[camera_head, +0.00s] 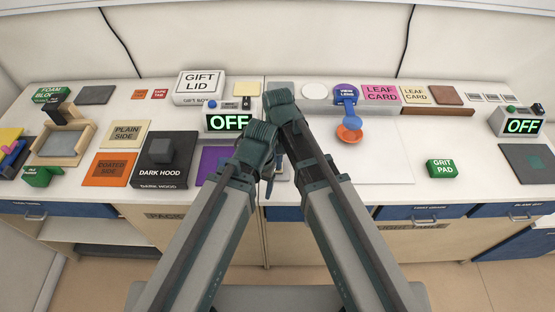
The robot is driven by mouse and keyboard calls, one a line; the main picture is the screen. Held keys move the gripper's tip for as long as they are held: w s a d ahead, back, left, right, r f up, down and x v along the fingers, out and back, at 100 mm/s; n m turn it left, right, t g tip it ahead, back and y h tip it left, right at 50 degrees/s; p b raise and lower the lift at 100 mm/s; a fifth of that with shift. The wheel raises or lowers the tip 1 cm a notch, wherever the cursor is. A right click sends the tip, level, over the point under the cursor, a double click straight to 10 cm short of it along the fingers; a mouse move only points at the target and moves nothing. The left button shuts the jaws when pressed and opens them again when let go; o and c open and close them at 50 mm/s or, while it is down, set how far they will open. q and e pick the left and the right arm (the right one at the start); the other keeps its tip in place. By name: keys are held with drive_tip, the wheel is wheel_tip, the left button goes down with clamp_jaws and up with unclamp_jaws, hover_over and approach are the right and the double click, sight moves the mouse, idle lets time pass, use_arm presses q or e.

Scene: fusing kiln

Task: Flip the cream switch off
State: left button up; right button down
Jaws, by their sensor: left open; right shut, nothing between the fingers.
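A box with a lit green OFF display (229,122) stands at the back, left of my wrists, with small controls on top. A second box with a green OFF display (522,126) stands at the far right, with a green knob and a dark knob on top. I cannot pick out which small control is the cream switch. My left gripper (268,184) is low between my two arms, over the front edge of the worktop, open and largely hidden by my wrist. My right gripper (279,160) is just above it, shut and empty, mostly covered by my arm links.
A dark hood block (163,178) and a gift lid box (199,87) stand to the left. A green grit pad (441,168) lies farther right. The white worktop (385,165) between is mostly clear.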

drive_tip(key=shift+w, duration=1.1)
use_arm(q)
drive_tip(key=shift+w, duration=0.15)
drive_tip(key=shift+r+p, duration=0.4)
drive_tip(key=shift+p, duration=0.1)
use_arm(e)
drive_tip(key=shift+r, duration=0.4)
use_arm(q)
wheel_tip(320, 180, up, 13)
drive_tip(key=p, duration=1.3)
drive_tip(key=shift+a, duration=0.35)
use_arm(e)
wheel_tip(320, 180, up, 13)
drive_tip(key=w, duration=0.2)
